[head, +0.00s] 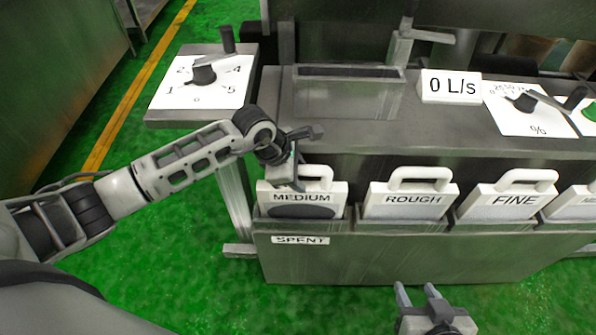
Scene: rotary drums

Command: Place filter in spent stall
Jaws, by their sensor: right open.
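A white filter marked MEDIUM (327,197), with a dark patch on its lower face, stands in the leftmost stall of the metal rack. A label SPENT (300,240) is on the rack front below it. My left gripper (294,178) is at the left side of this filter's handle and overlaps it in the picture. Its fingers are partly hidden, so I cannot tell whether they are closed on the handle. My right gripper (418,293) is open and empty, low in front of the rack.
Filters marked ROUGH (411,212) and FINE (507,207) stand to the right in the rack (420,258), with another cut by the picture edge. Behind are a slot (348,72), a 0 L/s display (451,87) and a percent dial (524,103). A numbered dial (204,75) is at left.

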